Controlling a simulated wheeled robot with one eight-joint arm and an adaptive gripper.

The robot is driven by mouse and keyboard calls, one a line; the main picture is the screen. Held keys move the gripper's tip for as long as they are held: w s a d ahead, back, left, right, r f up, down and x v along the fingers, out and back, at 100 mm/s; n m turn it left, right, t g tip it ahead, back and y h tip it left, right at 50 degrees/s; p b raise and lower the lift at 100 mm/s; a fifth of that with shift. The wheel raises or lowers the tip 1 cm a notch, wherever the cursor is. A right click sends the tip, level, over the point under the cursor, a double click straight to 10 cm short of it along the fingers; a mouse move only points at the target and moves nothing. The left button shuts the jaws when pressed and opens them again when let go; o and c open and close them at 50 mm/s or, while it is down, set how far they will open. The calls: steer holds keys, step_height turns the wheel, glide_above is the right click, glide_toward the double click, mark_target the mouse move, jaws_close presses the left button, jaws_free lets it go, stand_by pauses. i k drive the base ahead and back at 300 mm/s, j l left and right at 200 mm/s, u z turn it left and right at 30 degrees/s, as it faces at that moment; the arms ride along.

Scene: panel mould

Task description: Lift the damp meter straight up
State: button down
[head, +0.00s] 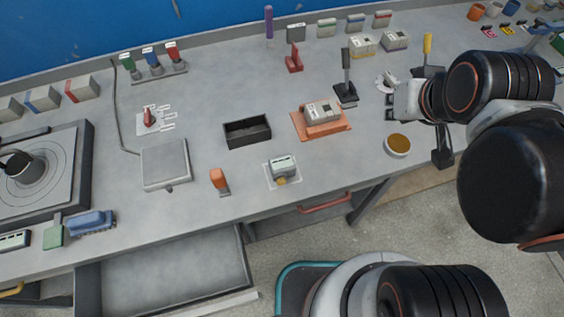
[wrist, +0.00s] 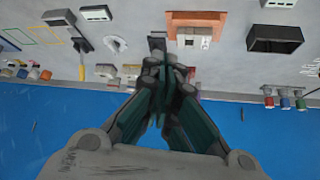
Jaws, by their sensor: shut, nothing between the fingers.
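Several meter-like boxes stand on the grey bench, and I cannot tell for certain which is the damp meter. One light grey box with a small display (head: 283,165) sits on a white mat near the front edge. Another light grey box (head: 321,111) rests on an orange tray (head: 299,126); it also shows in the wrist view (wrist: 196,41). My gripper (head: 389,107) is above the right part of the bench, to the right of both boxes and apart from them. In the wrist view its fingers (wrist: 168,68) are together with nothing between them.
A black open bin (head: 247,131) lies left of the orange tray. A black upright stand (head: 346,92) is between the tray and my gripper. A brown-filled bowl (head: 397,145) stands near the front edge. More boxes (head: 363,46) line the back. An open drawer (head: 165,275) juts out below.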

mark_target(283, 164)
steer(key=k+j+u, duration=0.1)
steer(key=k, duration=0.8)
